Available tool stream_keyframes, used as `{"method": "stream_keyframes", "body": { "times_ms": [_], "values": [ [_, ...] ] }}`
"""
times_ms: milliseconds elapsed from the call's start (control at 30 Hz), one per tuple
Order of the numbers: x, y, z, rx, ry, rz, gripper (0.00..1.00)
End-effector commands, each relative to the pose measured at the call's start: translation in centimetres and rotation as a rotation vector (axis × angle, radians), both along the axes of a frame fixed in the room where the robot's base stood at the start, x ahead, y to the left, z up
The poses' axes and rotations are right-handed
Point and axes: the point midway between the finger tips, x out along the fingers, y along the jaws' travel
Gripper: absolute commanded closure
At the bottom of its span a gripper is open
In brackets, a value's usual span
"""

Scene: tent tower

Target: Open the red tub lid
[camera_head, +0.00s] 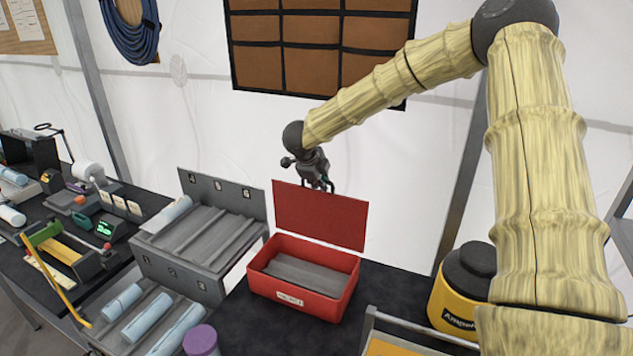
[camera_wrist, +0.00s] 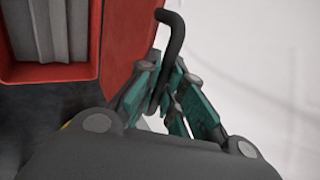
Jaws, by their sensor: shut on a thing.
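The red tub (camera_head: 298,297) stands on the dark table with a grey ribbed inside and a pale label on its front. Its red lid (camera_head: 318,214) stands up at the back edge, roughly upright, so the tub is open. My gripper (camera_head: 324,184) is at the lid's top edge. In the wrist view my gripper (camera_wrist: 165,100) has its green-padded fingers shut on a dark bent handle (camera_wrist: 172,32) beside the red lid (camera_wrist: 120,45). Part of the tub's inside (camera_wrist: 45,30) shows at the upper left there.
A grey slotted rack (camera_head: 205,240) with pale blue rolls stands left of the tub. A yellow container with a black lid (camera_head: 462,290) stands to the right. A purple-capped item (camera_head: 201,340) is at the front. A white tent wall (camera_head: 400,190) rises behind.

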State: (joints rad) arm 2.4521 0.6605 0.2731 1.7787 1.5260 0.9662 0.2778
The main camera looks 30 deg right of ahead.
Motion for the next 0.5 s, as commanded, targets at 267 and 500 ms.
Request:
{"method": "stream_keyframes", "body": {
  "times_ms": [267, 500],
  "values": [
    [-0.03, -0.05, 0.0, -0.001, 0.0, 0.001, 0.68],
    [-0.03, 0.01, -0.07, -0.001, 0.001, 0.0, 0.68]
  ]
}}
